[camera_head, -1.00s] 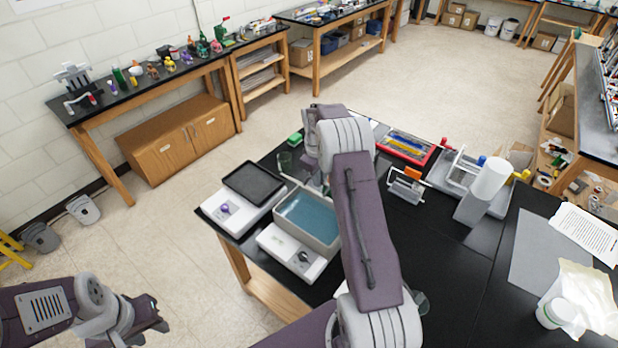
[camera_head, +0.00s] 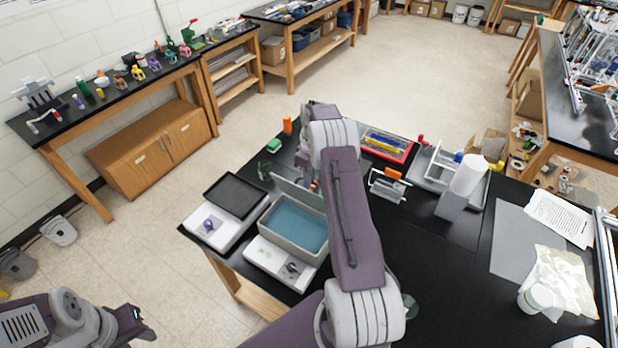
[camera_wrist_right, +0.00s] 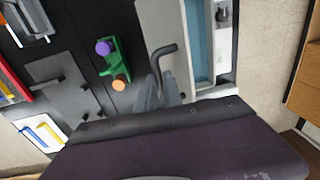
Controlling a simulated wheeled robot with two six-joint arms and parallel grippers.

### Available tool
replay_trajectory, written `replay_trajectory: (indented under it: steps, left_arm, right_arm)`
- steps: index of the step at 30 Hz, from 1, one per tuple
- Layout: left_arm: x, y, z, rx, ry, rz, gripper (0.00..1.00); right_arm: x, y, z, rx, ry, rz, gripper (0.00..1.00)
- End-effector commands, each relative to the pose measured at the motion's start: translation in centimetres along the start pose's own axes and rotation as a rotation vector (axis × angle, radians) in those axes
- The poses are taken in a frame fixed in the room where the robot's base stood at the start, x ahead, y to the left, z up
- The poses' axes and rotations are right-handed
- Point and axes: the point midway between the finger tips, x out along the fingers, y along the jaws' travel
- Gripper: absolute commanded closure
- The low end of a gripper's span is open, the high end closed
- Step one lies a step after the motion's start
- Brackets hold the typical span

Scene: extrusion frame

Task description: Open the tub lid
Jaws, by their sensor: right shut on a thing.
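The grey tub (camera_head: 262,231) with a blue inside stands near the left front edge of the black table. Its grey lid (camera_head: 290,191) stands tilted up along the tub's far side, so the inside shows. In the right wrist view the lid (camera_wrist_right: 158,22) lies beside the blue inside, with a dark bent handle (camera_wrist_right: 170,48) on it. My right gripper (camera_wrist_right: 160,92) is shut on the handle; in the head view my own arm mostly hides it. My left gripper (camera_head: 135,324) is away from the table at the lower left, its jaw opening unclear.
A dark tray (camera_head: 237,192) and white boxes with a purple knob (camera_head: 209,224) and a dark knob (camera_head: 291,268) flank the tub. A green block (camera_head: 273,145) and an orange cylinder (camera_head: 287,125) stand behind. A red tray (camera_head: 388,143) is right of my arm.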

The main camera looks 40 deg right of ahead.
Motion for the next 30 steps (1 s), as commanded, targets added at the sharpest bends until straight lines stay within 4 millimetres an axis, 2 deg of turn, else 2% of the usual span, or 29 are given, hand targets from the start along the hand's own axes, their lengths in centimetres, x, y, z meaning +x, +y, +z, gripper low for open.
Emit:
replay_trajectory:
  steps: [3,4,6,17,20,24,27,30]
  left_arm:
    - [0.1,0.0,0.0,0.000,0.000,0.000,0.64]
    - [0.1,0.0,0.0,0.000,0.000,0.000,0.64]
    - [0.1,0.0,0.0,0.000,0.000,0.000,0.64]
    - [0.4,0.0,0.0,0.000,0.000,0.000,0.64]
    - [1.3,0.0,0.1,0.000,0.000,0.000,0.64]
    - [2.1,0.0,0.2,0.000,0.000,0.000,0.64]
    - [2.1,0.0,0.2,0.000,0.000,0.000,0.64]
    - [2.2,0.0,0.2,0.000,0.000,0.000,0.64]
  right_arm:
    - [0.3,-0.1,0.1,-0.002,-0.005,-0.004,1.00]
    - [0.3,-0.1,0.1,-0.002,-0.005,-0.004,0.87]
    - [0.2,-0.1,0.1,-0.002,-0.004,-0.004,0.67]
    - [-0.3,0.0,0.0,-0.001,-0.001,0.000,0.67]
    - [-1.9,0.1,-0.1,-0.001,0.002,0.003,0.67]
    - [-5.2,0.2,-0.2,-0.001,0.002,0.002,0.67]
    - [-7.2,0.2,-0.2,-0.001,0.000,0.000,0.67]
    - [-8.4,0.1,-0.1,-0.001,-0.002,-0.002,0.67]
